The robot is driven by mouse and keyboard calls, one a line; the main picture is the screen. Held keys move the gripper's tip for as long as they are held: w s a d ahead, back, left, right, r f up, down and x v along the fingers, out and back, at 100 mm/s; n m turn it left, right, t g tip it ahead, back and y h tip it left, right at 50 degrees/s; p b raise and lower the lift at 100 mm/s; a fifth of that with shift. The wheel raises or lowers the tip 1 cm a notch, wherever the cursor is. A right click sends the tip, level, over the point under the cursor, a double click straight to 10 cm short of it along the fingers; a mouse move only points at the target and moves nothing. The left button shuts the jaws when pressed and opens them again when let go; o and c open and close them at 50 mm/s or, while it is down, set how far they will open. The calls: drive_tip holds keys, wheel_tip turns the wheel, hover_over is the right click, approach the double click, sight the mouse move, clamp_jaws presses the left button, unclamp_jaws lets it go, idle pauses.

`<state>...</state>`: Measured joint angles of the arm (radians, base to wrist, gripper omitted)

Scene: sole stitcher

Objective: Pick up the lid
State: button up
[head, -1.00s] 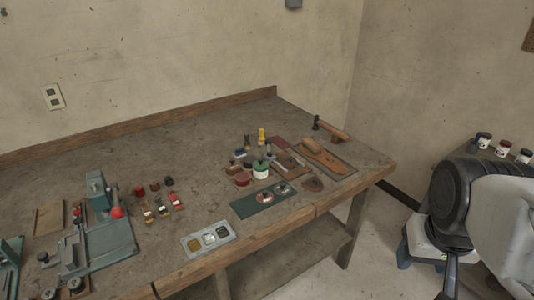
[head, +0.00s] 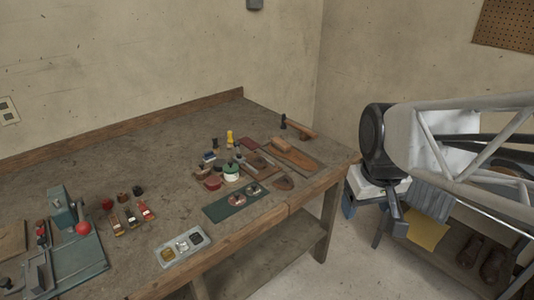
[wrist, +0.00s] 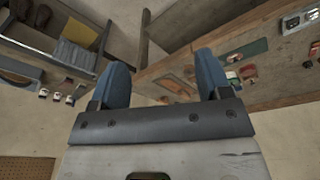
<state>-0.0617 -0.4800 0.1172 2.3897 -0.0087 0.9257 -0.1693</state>
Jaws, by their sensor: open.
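A small white jar with a green lid (head: 231,171) stands among the tools on the right part of the workbench in the head view. A round red tin or lid (head: 213,182) lies just left of it. I cannot tell which one the task means. My gripper (wrist: 161,58) shows in the wrist view with its two blue fingers wide apart and nothing between them. It is well away from the bench-top objects, with the bench seen beyond it.
The wooden workbench (head: 150,160) has a clear back half. A green mat (head: 222,208), a grey three-part tray (head: 182,247) and a wooden sole (head: 293,154) lie near its front and right. A green machine (head: 75,245) stands at left. A low shelf (head: 455,258) is at right.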

drive_tip(key=w+a+f+n, duration=0.1)
drive_tip(key=w+a+n, duration=0.3)
drive_tip(key=w, duration=0.6)
drive_tip(key=n+g, duration=0.2)
drive_tip(key=n, duration=0.7)
hover_over(255, 185)
drive_tip(key=f, duration=1.6)
drive_tip(key=shift+s+d+f, duration=0.15)
drive_tip(key=shift+d+f, duration=0.15)
drive_tip(key=shift+f, duration=0.1)
drive_tip(key=shift+a+f, duration=0.3)
drive_tip(key=shift+f, duration=1.3)
drive_tip(key=shift+f, duration=2.6)
